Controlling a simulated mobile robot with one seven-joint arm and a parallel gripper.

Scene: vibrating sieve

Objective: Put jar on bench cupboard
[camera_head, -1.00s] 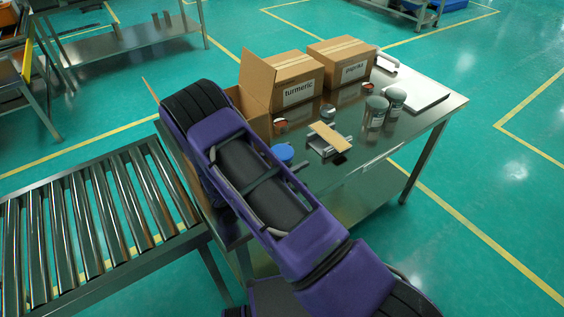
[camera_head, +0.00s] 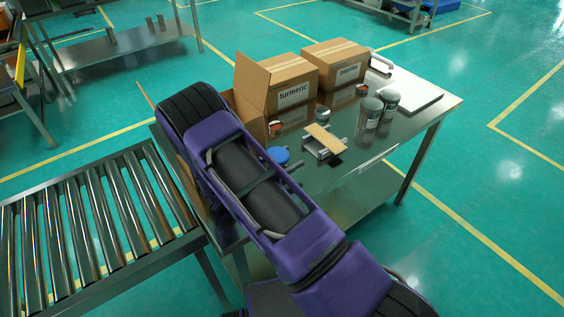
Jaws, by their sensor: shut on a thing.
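Two grey-lidded cylindrical containers with pale labels, a nearer one (camera_head: 370,116) and a farther one (camera_head: 390,105), stand upright on the right part of the metal bench (camera_head: 432,112). I cannot tell whether either is the task's jar. Smaller round containers stand near the boxes, one with a grey top (camera_head: 323,115) and one with a reddish top (camera_head: 275,128). No cupboard can be made out. My purple arm crosses the left of the bench, and my gripper is hidden behind it, with whatever it may hold.
An open turmeric box (camera_head: 293,95) and a paprika box (camera_head: 347,73) stand at the bench's back. A blue round item (camera_head: 279,156) and a small device with a tan plate (camera_head: 324,138) lie nearer. A roller conveyor (camera_head: 95,225) adjoins at left. Open floor lies right.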

